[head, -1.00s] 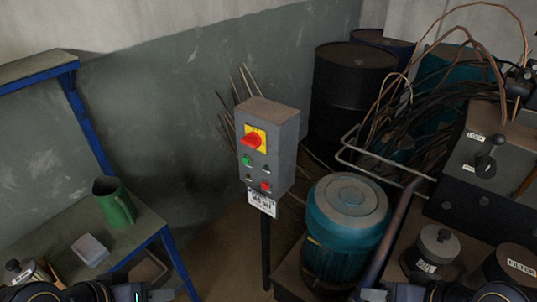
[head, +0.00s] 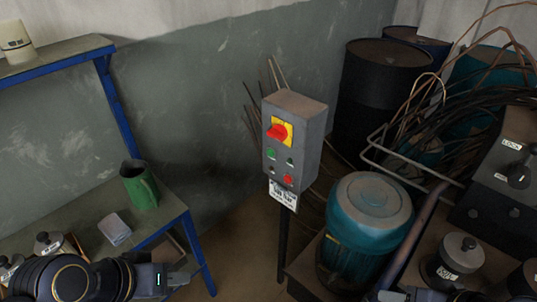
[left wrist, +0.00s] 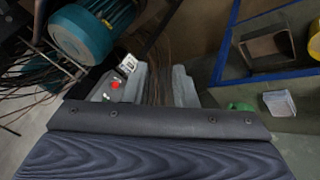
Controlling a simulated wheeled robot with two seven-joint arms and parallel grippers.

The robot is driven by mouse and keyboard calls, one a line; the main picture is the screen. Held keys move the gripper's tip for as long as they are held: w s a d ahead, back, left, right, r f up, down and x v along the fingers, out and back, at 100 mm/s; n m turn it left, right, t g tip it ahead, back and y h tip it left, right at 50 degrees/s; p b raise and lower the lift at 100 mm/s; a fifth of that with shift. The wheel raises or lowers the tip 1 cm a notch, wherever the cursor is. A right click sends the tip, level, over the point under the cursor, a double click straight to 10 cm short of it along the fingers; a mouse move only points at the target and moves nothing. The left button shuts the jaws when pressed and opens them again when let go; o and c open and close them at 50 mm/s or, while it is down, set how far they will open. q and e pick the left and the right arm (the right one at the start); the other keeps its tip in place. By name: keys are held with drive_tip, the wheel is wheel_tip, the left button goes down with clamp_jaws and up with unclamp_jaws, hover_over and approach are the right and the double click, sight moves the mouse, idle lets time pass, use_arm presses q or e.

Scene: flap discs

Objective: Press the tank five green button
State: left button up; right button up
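A grey control box (head: 291,135) stands on a dark post in the middle of the head view. Its front has a red rotary switch on a yellow plate (head: 281,131), a green button (head: 271,153), a red button (head: 288,179) and small dark fittings. A white label (head: 283,195) hangs below; its text is too small to read. My left gripper (head: 178,279) is low and left of the box, apart from it. In the left wrist view its fingers (left wrist: 163,86) are spread with nothing between them, and the red button (left wrist: 115,85) shows beside them.
A green jug (head: 140,187) and a pale small block (head: 114,229) are on a blue-framed bench at left. A teal motor (head: 369,215) stands right of the box. Dark drums (head: 380,95) and cables are behind. Open floor lies between bench and post.

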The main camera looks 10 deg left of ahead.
use_arm(q)
clamp_jaws()
idle(1.4)
